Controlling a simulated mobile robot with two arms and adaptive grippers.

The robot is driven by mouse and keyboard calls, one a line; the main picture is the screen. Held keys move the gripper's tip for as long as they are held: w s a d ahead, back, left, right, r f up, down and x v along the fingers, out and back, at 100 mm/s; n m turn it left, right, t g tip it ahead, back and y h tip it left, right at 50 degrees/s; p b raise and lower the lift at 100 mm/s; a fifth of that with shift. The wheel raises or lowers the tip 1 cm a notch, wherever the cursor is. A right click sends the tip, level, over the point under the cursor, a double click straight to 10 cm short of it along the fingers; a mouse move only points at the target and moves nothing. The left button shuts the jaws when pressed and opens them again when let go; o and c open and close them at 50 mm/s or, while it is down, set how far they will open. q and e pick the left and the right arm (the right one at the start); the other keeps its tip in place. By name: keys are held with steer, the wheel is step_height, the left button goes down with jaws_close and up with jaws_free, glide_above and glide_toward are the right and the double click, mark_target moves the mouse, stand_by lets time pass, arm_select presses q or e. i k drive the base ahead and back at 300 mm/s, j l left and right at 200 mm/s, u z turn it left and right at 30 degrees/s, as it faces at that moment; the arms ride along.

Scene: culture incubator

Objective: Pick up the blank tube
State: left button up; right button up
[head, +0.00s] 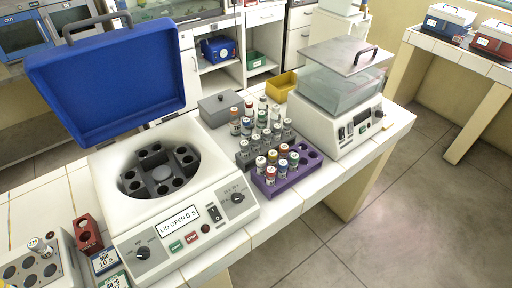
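Several capped tubes stand upright in a purple rack (299,180), with white, yellow and red caps, and some of its holes are empty. More capped tubes stand in a grey rack (243,160) behind it, with white, grey, red and orange-brown tops. A single tube with a pale cap (36,244) stands in a block device (62,262) at the lower left. The labels are too small to read, so I cannot tell which tube is the blank one. Neither of my grippers is in view.
A white centrifuge (105,190) stands open, its blue lid (110,80) raised; its display reads "LID OPEN 0 s". A small red rack (87,234), grey box (221,107) and yellow bin (283,86) are nearby.

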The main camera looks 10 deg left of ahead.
mark_target(255, 139)
steer(key=i+l+u, duration=0.15)
steer(key=l+u, duration=0.6)
steer(key=l, duration=0.2)
